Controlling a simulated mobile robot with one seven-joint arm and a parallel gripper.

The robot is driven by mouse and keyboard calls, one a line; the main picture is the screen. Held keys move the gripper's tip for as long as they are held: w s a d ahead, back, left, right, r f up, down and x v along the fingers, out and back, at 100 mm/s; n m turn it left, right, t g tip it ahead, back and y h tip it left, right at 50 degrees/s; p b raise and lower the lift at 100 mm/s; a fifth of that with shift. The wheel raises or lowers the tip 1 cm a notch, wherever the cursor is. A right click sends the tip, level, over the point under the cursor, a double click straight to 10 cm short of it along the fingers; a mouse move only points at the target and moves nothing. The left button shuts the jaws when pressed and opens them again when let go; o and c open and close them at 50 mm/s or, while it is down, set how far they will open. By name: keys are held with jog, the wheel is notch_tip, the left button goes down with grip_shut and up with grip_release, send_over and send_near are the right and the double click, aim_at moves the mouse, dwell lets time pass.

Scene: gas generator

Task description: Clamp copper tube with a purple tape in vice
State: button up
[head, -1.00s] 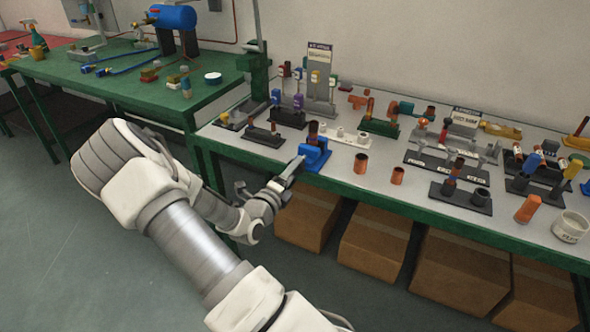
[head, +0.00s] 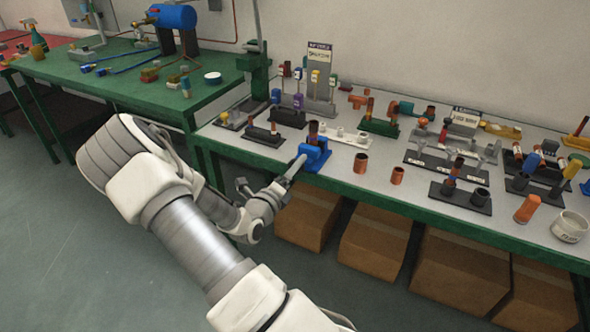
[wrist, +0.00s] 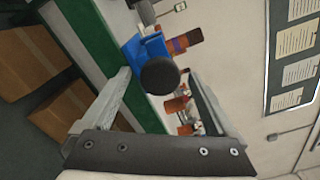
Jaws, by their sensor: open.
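The blue vice (head: 313,160) stands at the front edge of the grey-topped table. It also shows in the wrist view (wrist: 139,52) with its round dark handle (wrist: 160,76) facing me. A copper tube (wrist: 193,37) with a purple band sits upright between the vice's jaws. The tube also shows in the head view (head: 313,129), where the tape is hard to make out. My gripper (head: 299,163) is at the vice's front. In the wrist view my gripper (wrist: 160,77) is open, with the handle between its fingertips. I cannot tell whether they touch it.
Two short copper pieces (head: 361,163) stand right of the vice. Several fitting stands crowd the table. Cardboard boxes (head: 306,214) sit below. The floor (head: 60,220) at left is clear.

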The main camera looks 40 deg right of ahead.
jog(key=shift+r, duration=0.1)
dwell(0.4)
jog(key=n+p, duration=0.5)
jog(key=p, duration=0.1)
jog(key=shift+n, duration=0.4)
jog(key=shift+c, duration=0.3)
jog(key=c, duration=1.3)
